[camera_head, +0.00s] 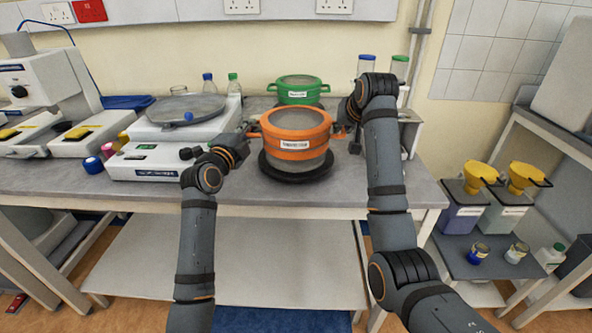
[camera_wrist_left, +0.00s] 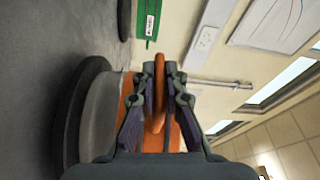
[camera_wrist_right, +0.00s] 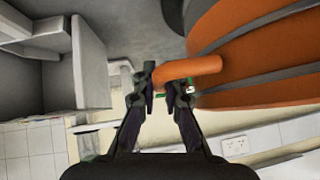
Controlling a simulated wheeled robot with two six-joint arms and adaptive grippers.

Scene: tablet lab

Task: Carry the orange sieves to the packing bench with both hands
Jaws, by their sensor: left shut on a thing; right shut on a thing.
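The orange sieves (camera_head: 295,135), a round stack with a label and a handle on each side, are over a black round base (camera_head: 297,178) on the grey bench. I cannot tell whether the stack rests on the base or is just clear of it. My left gripper (camera_head: 247,133) is shut on the left handle, shown between its fingers in the left wrist view (camera_wrist_left: 160,85). My right gripper (camera_head: 341,128) is shut on the right handle, an orange bar at its fingertips in the right wrist view (camera_wrist_right: 165,80). The packing bench cannot be clearly identified.
A green sieve stack (camera_head: 298,88) stands behind the orange one. A balance-like device with a grey round plate (camera_head: 186,108) is on the left. Capped bottles stand behind on the right. A lower shelf unit at right holds containers with yellow funnels (camera_head: 481,175).

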